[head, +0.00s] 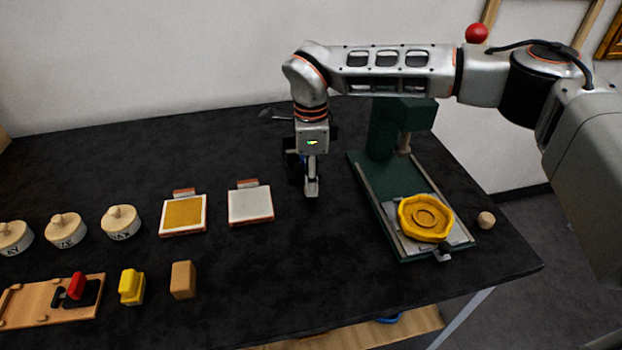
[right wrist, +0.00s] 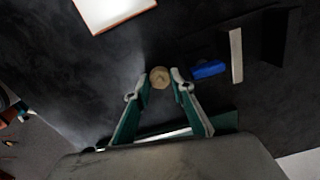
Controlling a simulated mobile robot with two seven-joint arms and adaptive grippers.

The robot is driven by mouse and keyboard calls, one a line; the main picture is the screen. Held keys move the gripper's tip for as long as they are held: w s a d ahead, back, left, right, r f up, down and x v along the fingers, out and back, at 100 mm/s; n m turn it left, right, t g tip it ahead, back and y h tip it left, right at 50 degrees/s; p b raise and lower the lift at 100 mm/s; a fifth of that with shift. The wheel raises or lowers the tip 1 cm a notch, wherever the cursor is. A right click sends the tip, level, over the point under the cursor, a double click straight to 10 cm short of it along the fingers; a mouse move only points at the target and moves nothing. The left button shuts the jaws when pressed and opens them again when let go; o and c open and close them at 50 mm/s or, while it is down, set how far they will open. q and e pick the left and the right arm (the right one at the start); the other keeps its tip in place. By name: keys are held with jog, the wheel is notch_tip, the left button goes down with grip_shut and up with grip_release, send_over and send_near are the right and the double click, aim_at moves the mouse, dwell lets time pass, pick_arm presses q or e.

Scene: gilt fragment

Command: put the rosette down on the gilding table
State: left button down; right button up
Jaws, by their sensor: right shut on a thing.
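My right gripper (head: 311,190) points down over the dark gilding table (head: 250,275), between a white tile and a green press. In the right wrist view, the right gripper (right wrist: 160,82) is shut on a small round tan piece (right wrist: 160,77), which I take to be the rosette. My left gripper is not in view.
The green press (head: 384,130) holds a yellow octagonal mould (head: 425,218); a small tan knob (head: 486,220) lies beside it. Left are the white tile (head: 250,205), a gold tile (head: 184,215) and several lidded pots. A blue thing (right wrist: 208,69) lies near the gripper. The front middle is clear.

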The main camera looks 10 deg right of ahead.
jog(key=o, duration=0.7)
jog(key=shift+f, duration=0.1)
notch_tip(320, 180, up, 12)
jog(key=shift+r+p, duration=0.15)
jog(key=shift+p, duration=0.2)
